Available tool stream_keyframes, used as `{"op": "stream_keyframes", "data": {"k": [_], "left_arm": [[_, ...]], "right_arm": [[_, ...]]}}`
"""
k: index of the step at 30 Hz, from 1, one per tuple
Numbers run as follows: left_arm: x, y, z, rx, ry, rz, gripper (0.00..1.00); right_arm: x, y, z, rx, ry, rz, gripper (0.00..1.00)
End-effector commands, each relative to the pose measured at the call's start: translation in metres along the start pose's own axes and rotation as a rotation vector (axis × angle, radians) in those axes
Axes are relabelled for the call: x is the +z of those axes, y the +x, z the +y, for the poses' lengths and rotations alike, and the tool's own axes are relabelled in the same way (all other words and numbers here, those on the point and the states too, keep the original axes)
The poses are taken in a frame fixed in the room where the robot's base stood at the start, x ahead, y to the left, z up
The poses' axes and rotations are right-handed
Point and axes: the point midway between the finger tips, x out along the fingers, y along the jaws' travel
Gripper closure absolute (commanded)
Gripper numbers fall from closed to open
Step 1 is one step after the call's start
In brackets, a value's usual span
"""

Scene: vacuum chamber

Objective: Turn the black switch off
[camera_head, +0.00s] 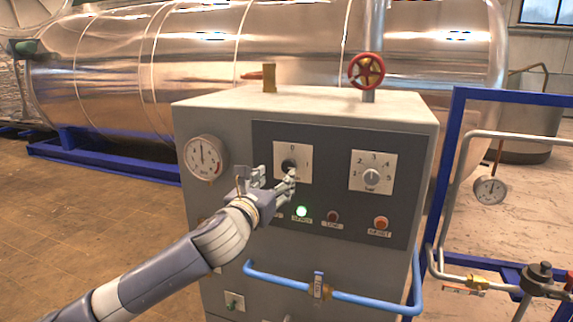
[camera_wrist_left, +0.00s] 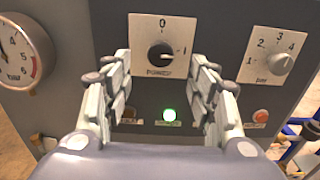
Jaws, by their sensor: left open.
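The black switch (camera_head: 289,165) is a round knob on a white plate marked 0 at the top and 1 at the right, on the dark panel of the grey cabinet. In the left wrist view the switch (camera_wrist_left: 160,54) shows above the word POWER, its pale mark seeming to point right toward the 1. My left gripper (camera_head: 274,178) is in front of the panel, just below and left of the switch. In the left wrist view its open fingers (camera_wrist_left: 162,72) stand apart on either side of the switch, with nothing between them. Contact cannot be told. My right gripper is not in view.
A lit green lamp (camera_head: 302,211) sits below the switch. A numbered grey dial (camera_head: 371,177) and an orange button (camera_head: 381,222) are to the right. A round gauge (camera_head: 206,158) is at the left. A blue pipe (camera_head: 345,297) crosses below; a blue frame (camera_head: 447,150) stands right.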

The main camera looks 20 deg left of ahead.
Motion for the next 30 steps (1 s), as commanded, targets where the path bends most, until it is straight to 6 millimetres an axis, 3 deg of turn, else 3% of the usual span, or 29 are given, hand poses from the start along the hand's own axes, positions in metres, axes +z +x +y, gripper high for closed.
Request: {"op": "stream_keyframes", "data": {"k": [15, 21, 30], "left_arm": [[0.002, 0.072, 0.0, 0.0, -0.004, 0.0, 0.47], [0.0, 0.085, 0.0, 0.0, -0.004, 0.001, 0.47], [0.0, 0.088, -0.001, -0.002, -0.003, 0.0, 0.47]], "right_arm": [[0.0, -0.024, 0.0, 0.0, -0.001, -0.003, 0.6], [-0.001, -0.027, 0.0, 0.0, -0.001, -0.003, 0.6], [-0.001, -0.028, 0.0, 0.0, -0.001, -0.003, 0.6]]}}
